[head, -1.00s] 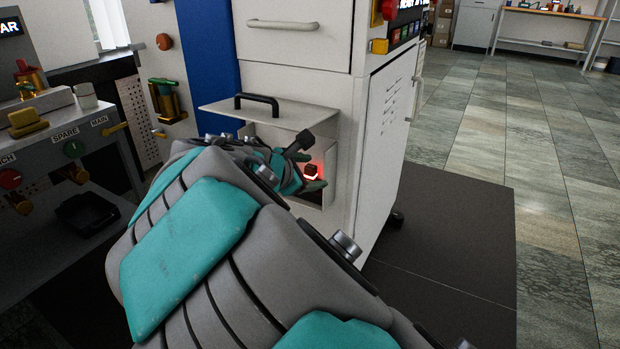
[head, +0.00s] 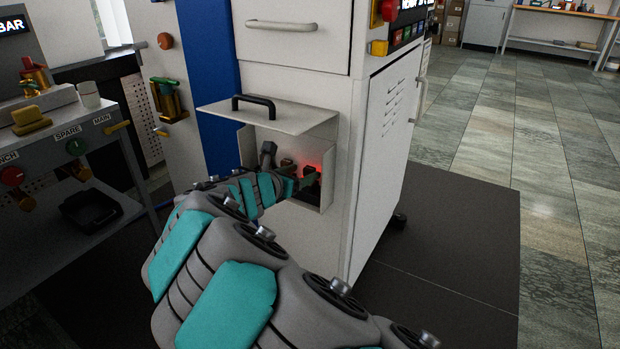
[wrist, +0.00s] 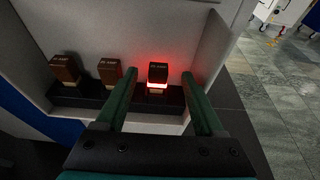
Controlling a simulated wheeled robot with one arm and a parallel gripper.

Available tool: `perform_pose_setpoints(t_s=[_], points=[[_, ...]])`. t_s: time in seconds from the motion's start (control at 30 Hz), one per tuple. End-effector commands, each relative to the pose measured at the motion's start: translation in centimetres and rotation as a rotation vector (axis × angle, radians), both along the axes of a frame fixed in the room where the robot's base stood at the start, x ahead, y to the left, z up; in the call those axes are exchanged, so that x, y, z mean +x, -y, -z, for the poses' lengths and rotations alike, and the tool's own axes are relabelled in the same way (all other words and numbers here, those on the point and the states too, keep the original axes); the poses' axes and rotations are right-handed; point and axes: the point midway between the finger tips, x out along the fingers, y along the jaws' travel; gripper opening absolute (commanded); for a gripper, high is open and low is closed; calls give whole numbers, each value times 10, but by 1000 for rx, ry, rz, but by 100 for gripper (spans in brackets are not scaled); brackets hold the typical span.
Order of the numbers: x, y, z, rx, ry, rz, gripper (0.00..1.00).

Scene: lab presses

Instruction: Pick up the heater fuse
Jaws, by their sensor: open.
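Three block-shaped fuses stand in a row in an open wall box. In the wrist view, the right fuse (wrist: 158,72) is dark with a glowing red band at its base. The left fuse (wrist: 64,69) and middle fuse (wrist: 109,71) are brown and unlit. Their labels are too small to read, so I cannot confirm which is the heater fuse. My gripper (wrist: 160,75) is open, its green fingers on either side of the lit fuse, with gaps visible. In the head view, the lit fuse (head: 309,173) shows at the box's right, partly behind my gripper (head: 303,184).
The box's raised lid (head: 270,117) with a black handle sticks out above my gripper. The box's right wall (wrist: 210,50) is close to my right finger. A bench with knobs and a black tray (head: 90,208) stands at the left. Floor to the right is clear.

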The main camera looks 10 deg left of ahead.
Motion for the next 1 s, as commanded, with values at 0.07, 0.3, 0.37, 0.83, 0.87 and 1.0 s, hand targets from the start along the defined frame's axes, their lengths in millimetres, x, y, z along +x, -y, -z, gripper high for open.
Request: perform_pose_setpoints(t_s=[0.07, 0.3, 0.37, 0.83, 0.87, 1.0], points=[[12, 3, 5, 0, 0, 2, 70], [28, 8, 8, 3, 2, -2, 70], [28, 8, 8, 3, 2, -2, 70], [28, 8, 9, 3, 2, -1, 32], [28, 8, 9, 3, 2, -1, 28], [27, 8, 9, 3, 1, -1, 13]])
